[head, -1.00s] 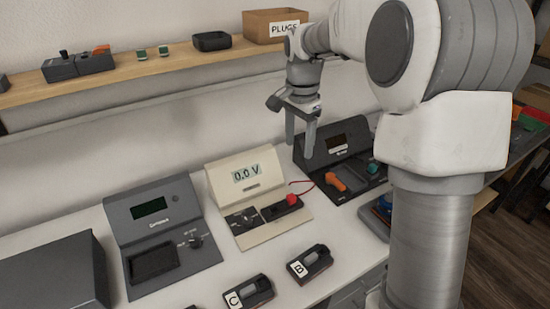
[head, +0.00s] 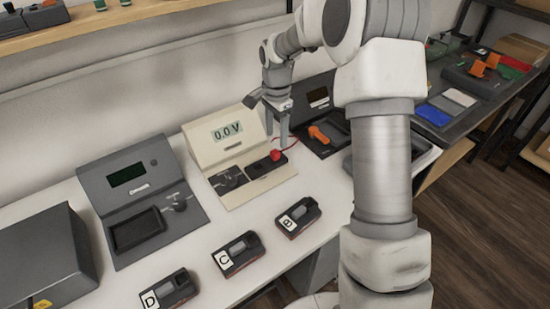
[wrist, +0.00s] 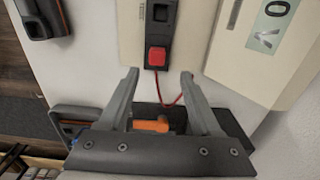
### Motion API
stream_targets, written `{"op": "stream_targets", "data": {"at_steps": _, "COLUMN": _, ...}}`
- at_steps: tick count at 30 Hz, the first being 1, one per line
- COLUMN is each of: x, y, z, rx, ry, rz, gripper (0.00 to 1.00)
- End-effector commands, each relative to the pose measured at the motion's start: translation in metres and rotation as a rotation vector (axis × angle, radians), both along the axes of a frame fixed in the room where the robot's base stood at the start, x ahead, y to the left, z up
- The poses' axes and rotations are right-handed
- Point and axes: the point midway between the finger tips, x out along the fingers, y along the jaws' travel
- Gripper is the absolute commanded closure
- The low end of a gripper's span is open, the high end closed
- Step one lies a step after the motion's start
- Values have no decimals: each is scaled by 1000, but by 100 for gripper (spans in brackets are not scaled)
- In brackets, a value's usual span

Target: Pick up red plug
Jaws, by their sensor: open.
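The red plug (head: 275,156) sits in the black socket strip on the front of the cream voltage meter (head: 222,160), with a red wire running from it to the right. In the wrist view the red plug (wrist: 157,56) shows as a square red cap, just beyond and between the fingertips. My gripper (head: 277,130) is above and close to the plug, fingers pointing down. In the wrist view my gripper (wrist: 160,75) has its two fingers spread wide with nothing between the tips. I cannot tell whether either finger touches anything.
A dark unit with an orange handle (head: 319,134) stands right of the meter. A grey device (head: 150,205) stands left. Labelled modules B (head: 298,217), C (head: 238,254) and D (head: 170,290) lie along the front of the white table. A wooden shelf (head: 150,22) runs above.

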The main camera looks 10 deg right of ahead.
Motion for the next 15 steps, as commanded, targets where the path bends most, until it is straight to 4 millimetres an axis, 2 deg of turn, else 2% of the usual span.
{"op": "stream_targets", "data": {"at_steps": 7, "x": -3, "y": 1, "z": -15, "rx": -1, "ry": 2, "rz": 1, "gripper": 35}}
{"op": "stream_targets", "data": {"at_steps": 15, "x": -9, "y": 6, "z": -54, "rx": 0, "ry": 2, "rz": 0, "gripper": 35}}
